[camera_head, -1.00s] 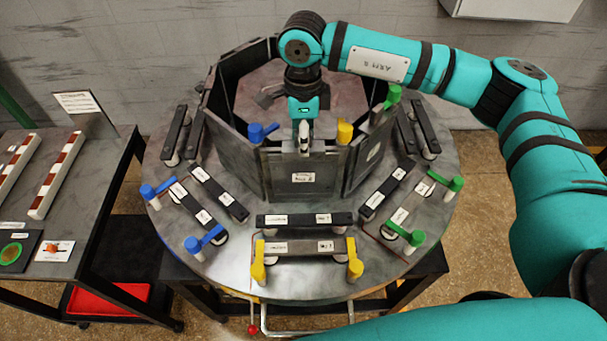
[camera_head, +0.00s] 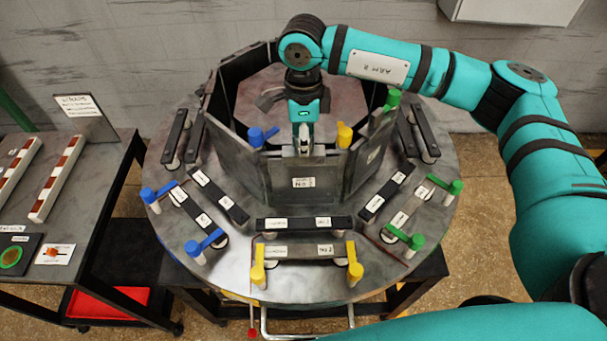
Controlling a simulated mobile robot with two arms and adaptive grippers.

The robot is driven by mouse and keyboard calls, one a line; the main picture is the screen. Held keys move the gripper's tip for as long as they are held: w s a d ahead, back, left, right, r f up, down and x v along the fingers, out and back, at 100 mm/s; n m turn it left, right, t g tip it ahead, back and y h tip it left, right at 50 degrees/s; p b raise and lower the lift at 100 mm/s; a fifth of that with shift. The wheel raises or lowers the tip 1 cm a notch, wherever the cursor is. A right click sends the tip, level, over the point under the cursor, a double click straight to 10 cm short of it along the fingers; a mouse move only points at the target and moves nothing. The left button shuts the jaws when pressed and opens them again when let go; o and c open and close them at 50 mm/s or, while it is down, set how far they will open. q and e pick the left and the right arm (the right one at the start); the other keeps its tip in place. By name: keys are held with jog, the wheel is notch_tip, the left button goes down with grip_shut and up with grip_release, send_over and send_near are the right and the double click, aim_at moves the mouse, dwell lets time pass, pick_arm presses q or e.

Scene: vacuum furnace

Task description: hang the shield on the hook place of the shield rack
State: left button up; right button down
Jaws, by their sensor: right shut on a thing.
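My right gripper (camera_head: 303,148) comes down from above and is shut on the top edge of a dark grey flat shield (camera_head: 303,192) with a white label. The shield stands upright at the front of a ring of similar dark panels on a round grey table (camera_head: 215,262). Its lower edge is close to the table top; I cannot tell whether it touches or hangs. The ring seems to be the shield rack, and a neighbouring panel (camera_head: 238,165) stands at its left. The hook place is hidden behind the gripper and shield. My left gripper is out of view.
Black labelled bars (camera_head: 304,223) lie around the ring. Blue (camera_head: 193,247), yellow (camera_head: 257,275) and green (camera_head: 416,241) levers stand near the table's rim. Blue and yellow levers (camera_head: 344,135) flank the gripper closely. A side table (camera_head: 100,165) stands at the left.

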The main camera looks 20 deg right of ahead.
jog(key=shift+r+p, duration=0.65)
jog(key=shift+r, duration=1.3)
jog(key=s+a+r, duration=0.2)
jog(key=s, duration=0.5)
jog(key=shift+w, duration=0.1)
